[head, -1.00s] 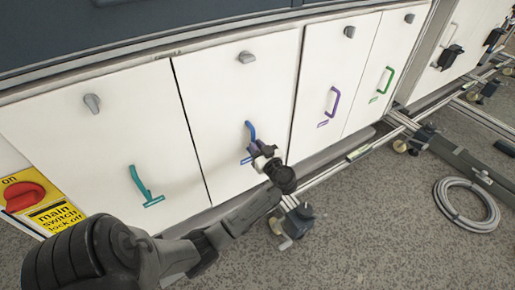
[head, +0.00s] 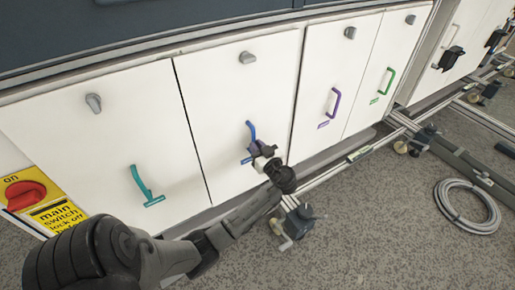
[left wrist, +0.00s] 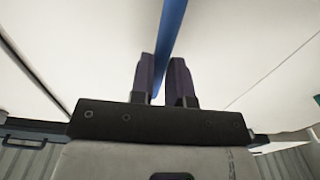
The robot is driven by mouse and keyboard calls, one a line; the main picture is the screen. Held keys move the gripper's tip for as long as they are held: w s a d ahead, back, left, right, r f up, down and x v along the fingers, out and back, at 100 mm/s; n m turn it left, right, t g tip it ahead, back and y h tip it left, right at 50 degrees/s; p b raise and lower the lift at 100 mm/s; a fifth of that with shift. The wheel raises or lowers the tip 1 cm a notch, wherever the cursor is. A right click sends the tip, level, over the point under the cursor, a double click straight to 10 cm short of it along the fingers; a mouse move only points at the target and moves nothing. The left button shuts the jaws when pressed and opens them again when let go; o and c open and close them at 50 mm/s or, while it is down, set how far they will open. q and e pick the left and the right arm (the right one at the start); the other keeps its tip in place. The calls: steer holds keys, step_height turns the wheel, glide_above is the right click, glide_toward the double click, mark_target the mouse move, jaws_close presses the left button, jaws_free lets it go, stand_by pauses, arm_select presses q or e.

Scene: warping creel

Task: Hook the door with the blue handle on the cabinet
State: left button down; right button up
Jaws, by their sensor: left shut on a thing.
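The blue handle (head: 250,131) is on a white cabinet door (head: 225,100), second from the left in the head view. The door looks closed, flush with its neighbours. My left gripper (head: 256,148) is at the handle, its fingers covering the handle's middle and lower part. In the left wrist view the blue handle (left wrist: 172,38) runs down between the two dark fingers of the left gripper (left wrist: 160,85), which are shut on it. A grey knob (head: 247,57) sits near the top of this door. My right gripper is not in view.
Neighbouring doors carry a teal handle (head: 145,187), a purple handle (head: 331,106) and a green handle (head: 382,84). A coiled grey hose (head: 467,206) lies on the floor at right, near floor rails (head: 440,147).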

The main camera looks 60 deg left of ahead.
arm_select(q)
steer(key=shift+a+r, duration=0.1)
steer(key=shift+a, duration=0.15)
steer(key=c, duration=1.4)
jaws_free()
steer(key=shift+a, duration=0.1)
steer(key=o, duration=0.4)
steer(key=shift+a, duration=0.25)
steer(key=d+p, duration=0.1)
steer(key=d, duration=0.3)
steer(key=w+d+p, duration=0.1)
steer(key=d+p, duration=0.1)
steer(key=d, duration=0.3)
steer(key=d+p, duration=0.2)
steer(key=d, duration=0.3)
steer(key=shift+w+d, duration=0.1)
steer(key=shift+w, duration=0.05)
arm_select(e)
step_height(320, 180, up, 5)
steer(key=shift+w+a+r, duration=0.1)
